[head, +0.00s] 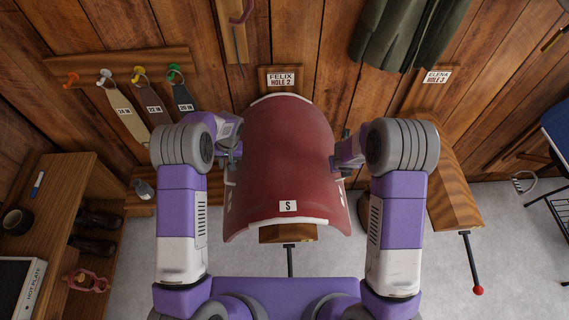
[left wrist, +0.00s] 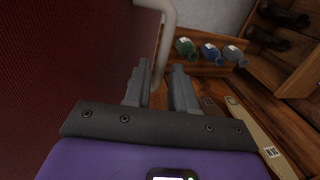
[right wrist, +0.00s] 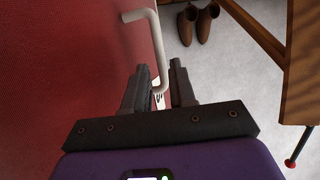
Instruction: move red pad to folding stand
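The red pad (head: 287,150), a curved shell with pale edging and an "S" label, lies over a wooden rack under the "FELIX HOLE 2" sign. My left gripper (head: 230,152) is at its left side. In the left wrist view its open fingers (left wrist: 161,82) stand either side of a pale bar handle (left wrist: 168,40). My right gripper (head: 340,158) is at the right side. Its open fingers (right wrist: 160,80) straddle the other handle (right wrist: 158,40); a small gap seems to show. A black-legged stand with a dark blue top (head: 557,125), possibly the folding stand, is cut off at the right edge.
An empty wooden rack (head: 450,185) with a red-knobbed lever (head: 478,290) stands to the right. A wooden shelf (head: 65,190) with a mug and hot plate is at left. Brown boots (right wrist: 197,24) stand on the floor. Grey floor (head: 515,250) is clear at right.

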